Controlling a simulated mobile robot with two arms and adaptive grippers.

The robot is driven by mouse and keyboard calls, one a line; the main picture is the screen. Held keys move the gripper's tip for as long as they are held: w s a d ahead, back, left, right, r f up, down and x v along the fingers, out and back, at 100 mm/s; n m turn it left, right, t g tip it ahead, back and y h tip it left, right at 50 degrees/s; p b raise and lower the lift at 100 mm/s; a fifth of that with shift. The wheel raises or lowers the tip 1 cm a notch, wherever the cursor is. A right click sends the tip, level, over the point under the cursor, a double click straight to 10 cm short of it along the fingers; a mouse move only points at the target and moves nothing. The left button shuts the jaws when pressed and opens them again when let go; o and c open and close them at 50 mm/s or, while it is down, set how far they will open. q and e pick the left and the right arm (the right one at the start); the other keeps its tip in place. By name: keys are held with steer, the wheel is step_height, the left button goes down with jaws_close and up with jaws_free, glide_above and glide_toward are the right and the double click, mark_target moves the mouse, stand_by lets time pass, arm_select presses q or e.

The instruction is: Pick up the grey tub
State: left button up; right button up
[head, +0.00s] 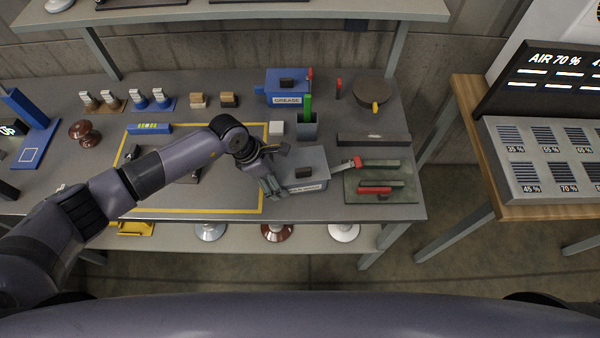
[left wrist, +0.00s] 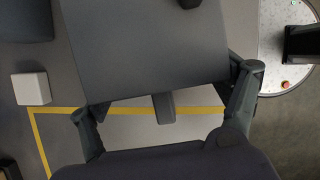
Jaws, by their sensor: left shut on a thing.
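The grey tub (head: 304,163) has a flat lid with a dark knob and a pale label on its front; it is near the front edge of the bench, right of the yellow-outlined area. My left gripper (head: 278,169) is at the tub's left side. In the left wrist view the tub (left wrist: 150,50) fills the space between the two fingers, and the gripper is shut on it. The tub's underside is hidden, so I cannot tell if it touches the bench. My right gripper is not in view.
A grey cup (head: 301,131) with a green-handled tool and a white block (head: 276,128) stand behind the tub. A green mat (head: 381,190) with red-handled tools lies close on the right. A blue grease tub (head: 287,84) stands farther back. The yellow-outlined area (head: 225,190) is mostly clear.

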arm_select(q)
steer(key=shift+w+r, duration=0.1)
steer(key=shift+r, duration=0.05)
steer(key=shift+c, duration=0.5)
steer(key=shift+r, duration=0.45)
step_height(320, 180, up, 19)
steer(key=b, duration=0.4)
steer(key=shift+b, duration=0.35)
steer(key=shift+f, duration=0.1)
steer(key=shift+f+b, duration=7.9)
steer(key=shift+f, duration=0.2)
steer(key=shift+a+f+b, duration=0.1)
steer(key=shift+f+b, duration=1)
steer(key=shift+f, duration=0.05)
steer(key=shift+f+b, duration=0.5)
steer(key=shift+f, duration=0.05)
steer(key=shift+f, duration=0.1)
